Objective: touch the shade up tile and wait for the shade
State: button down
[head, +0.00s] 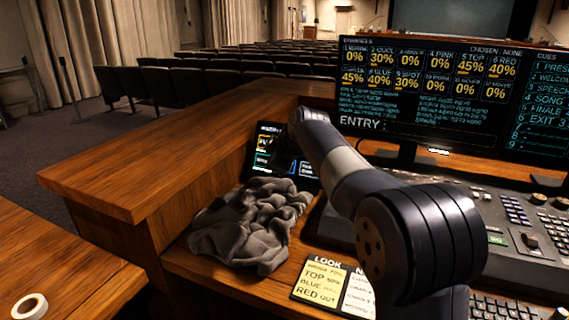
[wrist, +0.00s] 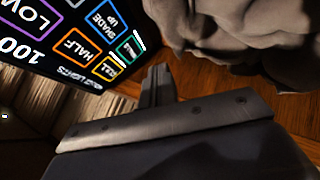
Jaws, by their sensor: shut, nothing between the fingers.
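A dark touch panel stands tilted on the desk in the head view (head: 262,150), partly hidden behind my arm. My gripper (wrist: 157,74) is shut and empty. In the wrist view its fingertips lie just right of and below the panel's edge; I cannot tell how far off the surface they are. In the head view the fingers are hard to make out.
A crumpled grey cloth (head: 252,222) lies on the desk in front of the panel, close to my gripper. A look card (head: 320,284) lies to its right. A monitor (head: 428,92) and a mixing console (head: 510,215) stand at the right. The wooden ledge (head: 170,140) at left is clear.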

jog(key=shift+w, duration=0.1)
jog(key=shift+w+d+f+p, duration=0.4)
jog(key=shift+w+f, duration=0.3)
jog(key=shift+w, duration=0.5)
jog(key=shift+w+d+f+p, duration=0.4)
jog(key=shift+w+f, duration=0.3)
jog(key=shift+w, duration=0.5)
jog(key=shift+w+d+f+p, duration=0.3)
jog(key=shift+w+d+f, duration=0.3)
jog(key=shift+w, duration=0.6)
jog(key=shift+f, duration=0.1)
jog(key=shift+w+f, duration=0.2)
jog(key=shift+w, duration=0.15)
